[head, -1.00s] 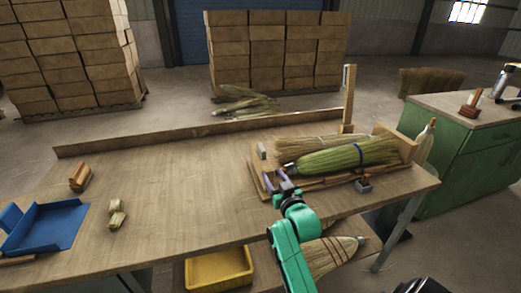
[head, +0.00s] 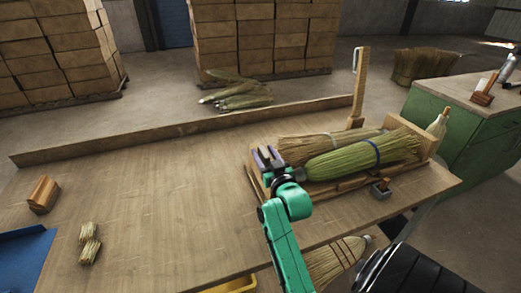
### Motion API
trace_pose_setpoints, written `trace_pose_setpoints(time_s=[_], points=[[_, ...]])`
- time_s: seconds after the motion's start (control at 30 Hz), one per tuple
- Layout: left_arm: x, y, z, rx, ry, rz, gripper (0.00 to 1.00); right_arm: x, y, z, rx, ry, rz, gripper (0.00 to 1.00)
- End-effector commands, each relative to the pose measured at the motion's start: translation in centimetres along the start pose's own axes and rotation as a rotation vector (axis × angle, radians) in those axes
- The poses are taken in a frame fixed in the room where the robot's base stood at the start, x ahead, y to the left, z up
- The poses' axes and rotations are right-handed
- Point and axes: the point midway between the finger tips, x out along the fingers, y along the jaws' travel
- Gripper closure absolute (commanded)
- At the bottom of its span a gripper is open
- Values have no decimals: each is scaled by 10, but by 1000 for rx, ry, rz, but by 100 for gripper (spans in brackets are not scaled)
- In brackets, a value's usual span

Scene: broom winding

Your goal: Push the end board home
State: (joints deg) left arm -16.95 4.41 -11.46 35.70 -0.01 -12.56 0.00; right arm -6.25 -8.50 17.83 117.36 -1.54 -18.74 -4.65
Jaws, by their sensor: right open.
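A wooden tray (head: 345,189) on the bench holds a tan broom head (head: 305,148) and a green one (head: 350,160) tied with a blue band. A thick wooden end board (head: 411,136) stands upright at the tray's right end. At the left end, a thin board edge (head: 254,181) shows beside my right gripper (head: 268,157). My right gripper is open, with its fingers at the tray's left end by the broom handles' side. It hides part of that end, so I cannot tell whether it touches the board. My left gripper is not in view.
A grey clamp block (head: 380,188) sits at the tray's front edge. An upright wooden post (head: 357,90) stands behind the tray, near the bench's back rail (head: 190,128). The bench middle is clear.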

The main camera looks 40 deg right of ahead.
Motion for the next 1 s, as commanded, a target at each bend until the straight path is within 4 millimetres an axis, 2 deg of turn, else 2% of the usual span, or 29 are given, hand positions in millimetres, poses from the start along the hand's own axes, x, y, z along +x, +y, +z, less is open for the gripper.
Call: trace_pose_setpoints(time_s=[0.1, 0.23, 0.27, 1.0], points=[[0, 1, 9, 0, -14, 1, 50, 0, 0, 0, 0, 0, 0, 45], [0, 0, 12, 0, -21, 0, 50, 0, 0, 0, 0, 0, 0, 95], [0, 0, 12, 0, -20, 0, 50, 0, 0, 0, 0, 0, 0, 100], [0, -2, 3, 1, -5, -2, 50, 0, 0, 0, 0, 0, -1, 100]])
